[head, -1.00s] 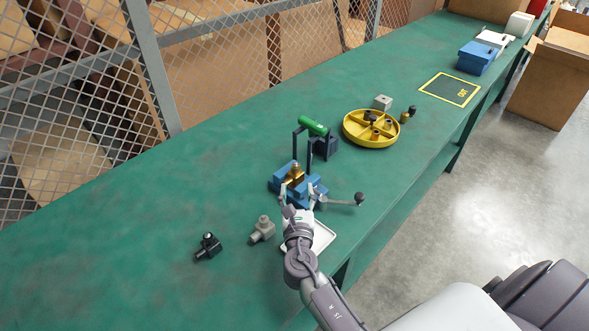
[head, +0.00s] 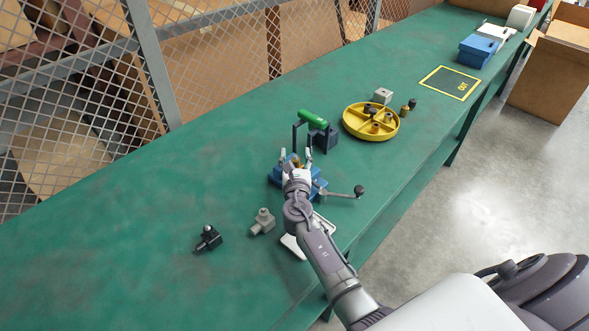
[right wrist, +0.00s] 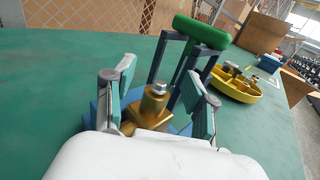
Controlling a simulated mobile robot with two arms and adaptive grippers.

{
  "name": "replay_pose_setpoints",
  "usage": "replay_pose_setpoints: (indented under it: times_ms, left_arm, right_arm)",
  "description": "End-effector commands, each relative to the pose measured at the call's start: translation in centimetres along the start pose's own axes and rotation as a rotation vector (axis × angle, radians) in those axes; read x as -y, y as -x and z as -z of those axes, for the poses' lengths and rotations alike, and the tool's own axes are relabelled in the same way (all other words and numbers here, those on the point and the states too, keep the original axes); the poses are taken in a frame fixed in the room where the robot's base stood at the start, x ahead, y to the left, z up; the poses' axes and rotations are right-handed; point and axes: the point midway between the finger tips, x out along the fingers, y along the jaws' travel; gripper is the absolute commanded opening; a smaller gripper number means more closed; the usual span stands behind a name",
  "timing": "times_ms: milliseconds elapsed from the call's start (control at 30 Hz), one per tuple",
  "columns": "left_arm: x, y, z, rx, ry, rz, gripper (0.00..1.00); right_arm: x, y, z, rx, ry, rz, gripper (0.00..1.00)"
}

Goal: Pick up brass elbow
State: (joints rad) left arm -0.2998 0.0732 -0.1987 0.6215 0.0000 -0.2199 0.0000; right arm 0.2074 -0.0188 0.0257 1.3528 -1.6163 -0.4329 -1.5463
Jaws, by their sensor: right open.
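The brass elbow (right wrist: 153,106) sits in the blue vise (head: 318,187) with its stem upright and a silvery tip on top. In the head view only a small part of the elbow (head: 296,163) shows past my right gripper (head: 295,156). The right gripper is open, and in the right wrist view its two fingers (right wrist: 163,92) stand on either side of the elbow, with gaps visible. The lower part of the elbow is partly hidden by the white gripper body. My left gripper is not in view.
A green-handled dark frame (head: 313,119) stands just behind the vise, and the vise's crank (head: 343,194) reaches right. A grey elbow (head: 263,222) and a black elbow (head: 208,239) lie left. A white tray (head: 294,247) is partly under my arm; a yellow divided dish (head: 350,125) stands farther back.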

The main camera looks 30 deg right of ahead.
Motion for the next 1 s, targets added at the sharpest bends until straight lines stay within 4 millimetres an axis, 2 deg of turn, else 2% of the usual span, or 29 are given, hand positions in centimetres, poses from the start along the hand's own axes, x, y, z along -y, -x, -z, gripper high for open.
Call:
replay_pose_setpoints:
  times_ms: [67, 400, 800, 1000]
  left_arm:
    - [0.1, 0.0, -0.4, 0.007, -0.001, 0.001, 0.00]
    - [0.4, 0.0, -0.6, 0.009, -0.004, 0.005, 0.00]
    - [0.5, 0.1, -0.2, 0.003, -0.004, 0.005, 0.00]
    - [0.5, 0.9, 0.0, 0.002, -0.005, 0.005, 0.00]
  right_arm:
    - [0.0, 0.0, 0.0, 0.000, 0.000, 0.000, 0.56]
    - [0.0, 0.0, 0.0, 0.001, 0.000, 0.000, 0.01]
    - [0.0, 0.0, -0.3, 0.004, -0.001, 0.000, 0.00]
    - [0.0, 0.0, -1.8, 0.005, -0.003, 0.000, 0.00]
